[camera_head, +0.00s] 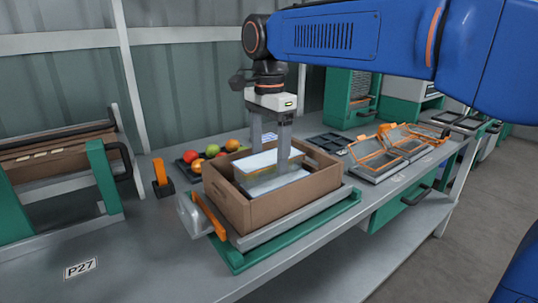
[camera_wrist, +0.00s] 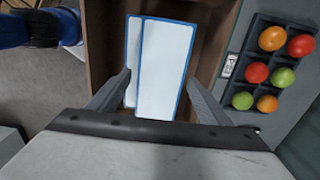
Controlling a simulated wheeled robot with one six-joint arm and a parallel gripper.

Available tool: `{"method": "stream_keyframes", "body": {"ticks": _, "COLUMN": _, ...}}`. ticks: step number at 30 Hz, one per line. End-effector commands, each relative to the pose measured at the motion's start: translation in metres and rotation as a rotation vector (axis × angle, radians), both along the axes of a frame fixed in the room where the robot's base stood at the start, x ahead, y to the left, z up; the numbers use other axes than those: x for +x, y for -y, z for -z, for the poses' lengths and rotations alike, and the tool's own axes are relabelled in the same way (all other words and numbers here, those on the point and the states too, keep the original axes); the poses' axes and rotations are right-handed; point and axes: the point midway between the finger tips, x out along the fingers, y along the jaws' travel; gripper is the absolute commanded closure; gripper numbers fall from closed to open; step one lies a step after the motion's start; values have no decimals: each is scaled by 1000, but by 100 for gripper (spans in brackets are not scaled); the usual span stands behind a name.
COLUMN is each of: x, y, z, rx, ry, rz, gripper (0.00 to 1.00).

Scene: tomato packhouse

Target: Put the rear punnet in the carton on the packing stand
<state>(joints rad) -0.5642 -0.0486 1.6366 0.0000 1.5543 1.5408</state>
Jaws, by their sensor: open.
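The brown carton (camera_head: 290,204) sits open on the packing stand (camera_head: 300,222), which has a green base. Two pale, blue-edged rectangular tops, apparently punnets, lie inside it: one higher (camera_head: 256,162), one lower (camera_head: 275,183). In the wrist view they show side by side, a wide one (camera_wrist: 166,70) and a narrow strip (camera_wrist: 133,60) partly hidden beside it. My gripper (camera_head: 270,162) points down into the carton, open, with one finger on each side of the tops; it also shows in the wrist view (camera_wrist: 160,80). Whether the fingers touch a punnet cannot be told.
A dark tray (camera_wrist: 244,75) of red, orange and green tomatoes lies close behind the carton. An orange-handled item (camera_head: 160,172) and a green rack (camera_head: 103,185) stand left. Orange and grey open trays (camera_head: 378,160) lie right.

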Motion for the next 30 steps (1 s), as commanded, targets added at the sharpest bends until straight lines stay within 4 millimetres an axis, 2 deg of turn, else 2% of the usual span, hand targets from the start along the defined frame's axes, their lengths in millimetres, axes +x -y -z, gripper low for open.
{"method": "stream_keyframes", "body": {"ticks": 18, "x": 0, "y": 0, "z": -106, "rx": 1, "ry": 2, "rz": 0, "gripper": 28}}
{"method": "stream_keyframes", "body": {"ticks": 24, "x": 0, "y": 0, "z": -121, "rx": 0, "ry": 0, "rz": 0, "gripper": 28}}
{"method": "stream_keyframes", "body": {"ticks": 30, "x": 0, "y": 0, "z": -124, "rx": 0, "ry": 0, "rz": 0, "gripper": 28}}
